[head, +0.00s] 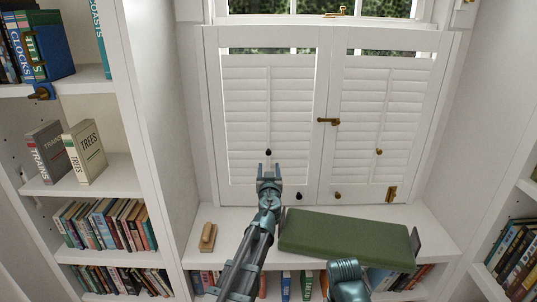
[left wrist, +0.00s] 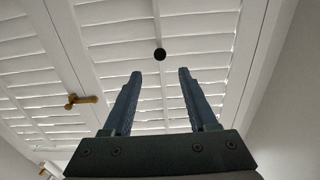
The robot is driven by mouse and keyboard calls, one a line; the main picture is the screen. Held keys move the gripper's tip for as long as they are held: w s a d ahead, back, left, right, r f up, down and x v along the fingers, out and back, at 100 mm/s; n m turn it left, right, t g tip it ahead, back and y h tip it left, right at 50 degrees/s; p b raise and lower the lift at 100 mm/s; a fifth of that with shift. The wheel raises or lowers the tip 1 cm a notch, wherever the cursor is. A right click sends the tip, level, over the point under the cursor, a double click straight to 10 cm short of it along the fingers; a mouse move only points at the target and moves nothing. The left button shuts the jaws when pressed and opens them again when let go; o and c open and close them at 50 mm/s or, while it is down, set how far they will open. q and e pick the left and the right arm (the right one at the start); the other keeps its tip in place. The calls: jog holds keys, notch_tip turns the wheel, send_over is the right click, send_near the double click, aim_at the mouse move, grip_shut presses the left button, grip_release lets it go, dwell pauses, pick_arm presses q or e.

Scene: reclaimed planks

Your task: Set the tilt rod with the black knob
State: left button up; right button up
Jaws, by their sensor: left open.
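The black knob (head: 268,153) sits on the tilt rod of the left white louvred shutter (head: 240,110). The slats look nearly shut, with thin bright gaps between some. My left gripper (head: 268,170) is just below the knob in the head view, with its fingers pointing at the shutter. In the left wrist view the black knob (left wrist: 160,54) lies beyond the two open fingertips (left wrist: 160,75) and between their lines, apart from both. Nothing is between the fingers. My right gripper is not in view; only part of that arm shows at the bottom.
The right shutter has a brass knob (head: 378,152). A brass latch (head: 328,120) crosses where the panels meet. A green cushion (head: 345,238) and a wooden brush-like block (head: 208,237) lie on the window seat. Bookshelves (head: 90,170) stand at both sides.

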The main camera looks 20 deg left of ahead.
aim_at(269, 154)
pick_arm(q)
jog(key=x, duration=1.1)
jog(key=shift+w+a, duration=0.1)
jog(key=shift+w, duration=0.1)
grip_shut()
dwell(0.9)
